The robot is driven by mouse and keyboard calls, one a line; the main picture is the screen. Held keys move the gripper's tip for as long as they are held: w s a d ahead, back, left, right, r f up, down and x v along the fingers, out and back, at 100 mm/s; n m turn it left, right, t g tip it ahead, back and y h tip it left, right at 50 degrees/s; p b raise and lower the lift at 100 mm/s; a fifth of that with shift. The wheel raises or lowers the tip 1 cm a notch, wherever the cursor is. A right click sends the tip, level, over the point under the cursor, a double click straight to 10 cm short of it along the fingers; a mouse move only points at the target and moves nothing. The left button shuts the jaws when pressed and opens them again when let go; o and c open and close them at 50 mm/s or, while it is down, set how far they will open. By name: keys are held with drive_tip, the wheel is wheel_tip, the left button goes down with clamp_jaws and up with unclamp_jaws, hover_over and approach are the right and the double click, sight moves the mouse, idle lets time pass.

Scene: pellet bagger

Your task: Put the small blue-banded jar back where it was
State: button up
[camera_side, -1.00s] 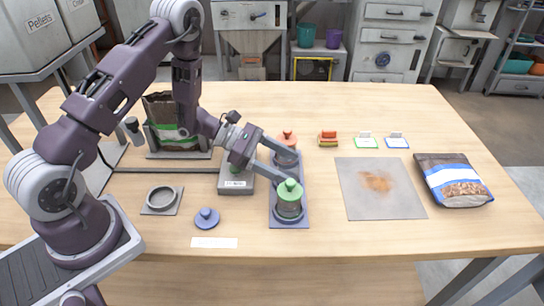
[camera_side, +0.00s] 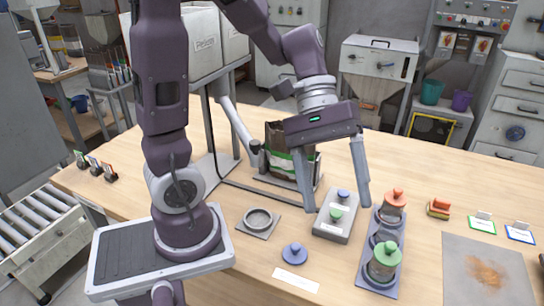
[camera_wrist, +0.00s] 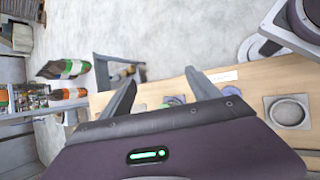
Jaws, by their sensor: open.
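My gripper (camera_side: 337,206) is open and empty, its fingers pointing down with the grey scale (camera_side: 328,229) between or behind them. In the wrist view my gripper (camera_wrist: 160,80) shows its fingers spread. A tray (camera_side: 376,278) holds an orange-lidded jar (camera_side: 392,211) at the back and a green-lidded jar (camera_side: 383,265) at the front. A dark bluish piece (camera_side: 384,237) sits between them, mostly hidden; I cannot tell whether it is the blue-banded jar. A blue lid (camera_side: 294,253) lies on the table.
A ring fixture (camera_side: 258,219) stands left of the scale. A pellet bag (camera_side: 278,155) stands upright in a holder behind. A white label strip (camera_side: 296,280) lies at the front. A grey mat (camera_side: 488,270) with orange-brown crumbs lies right of the tray.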

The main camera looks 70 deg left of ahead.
drive_tip(key=s+a+r+m+t+y, duration=0.4)
drive_tip(key=s+a+m+t+y, duration=0.2)
drive_tip(key=s+a+m+y, duration=0.1)
drive_tip(key=shift+s+m+y, duration=0.4)
drive_tip(key=shift+s+m, duration=0.2)
